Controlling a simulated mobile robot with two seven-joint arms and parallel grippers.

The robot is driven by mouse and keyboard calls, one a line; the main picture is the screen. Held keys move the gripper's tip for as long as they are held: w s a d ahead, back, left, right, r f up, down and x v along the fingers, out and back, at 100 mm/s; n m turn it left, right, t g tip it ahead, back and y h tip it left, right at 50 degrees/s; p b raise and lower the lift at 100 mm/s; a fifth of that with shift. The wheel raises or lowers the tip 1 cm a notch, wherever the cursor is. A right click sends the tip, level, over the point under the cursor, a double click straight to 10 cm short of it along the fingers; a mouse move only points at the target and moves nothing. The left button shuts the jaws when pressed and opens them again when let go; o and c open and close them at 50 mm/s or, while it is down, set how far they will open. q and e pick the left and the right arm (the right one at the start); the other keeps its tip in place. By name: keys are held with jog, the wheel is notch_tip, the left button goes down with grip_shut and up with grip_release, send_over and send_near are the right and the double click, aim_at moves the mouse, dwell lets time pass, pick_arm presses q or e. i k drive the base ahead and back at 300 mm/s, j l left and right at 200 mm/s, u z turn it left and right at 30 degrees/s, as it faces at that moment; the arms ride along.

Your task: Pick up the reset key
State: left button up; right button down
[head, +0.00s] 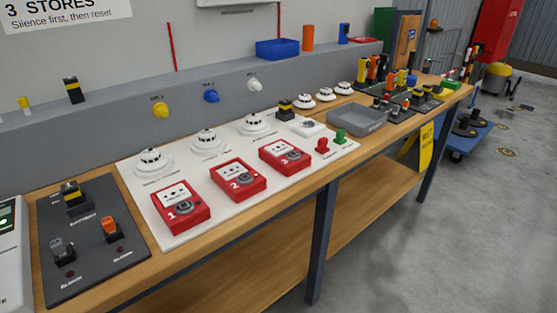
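I cannot pick out the reset key with certainty in the head view. Three red call points lie on a white board (215,218), numbered 1 (180,216), 2 (238,188) and 3 (285,162), each with a dark round part near its middle. A red knob-like piece (322,146) and a green one (340,137) stand at the board's right end. A small black-and-yellow piece (285,108) stands at the board's back edge. Neither of my grippers is in view.
A black panel (135,262) with several small blocks lies at the left. A grey tray (350,118) sits right of the board, with crowded small items beyond. Yellow, blue and white knobs are on the grey back ledge (120,125). The lower shelf (380,190) looks clear.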

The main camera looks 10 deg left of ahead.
aim_at(323, 142)
jog(key=l+u, duration=0.15)
jog(key=u, duration=0.8)
jog(key=l+u, duration=0.9)
jog(key=l, duration=0.35)
jog(key=k+l+u, duration=0.2)
jog(key=l, duration=0.25)
jog(key=i+l, duration=0.05)
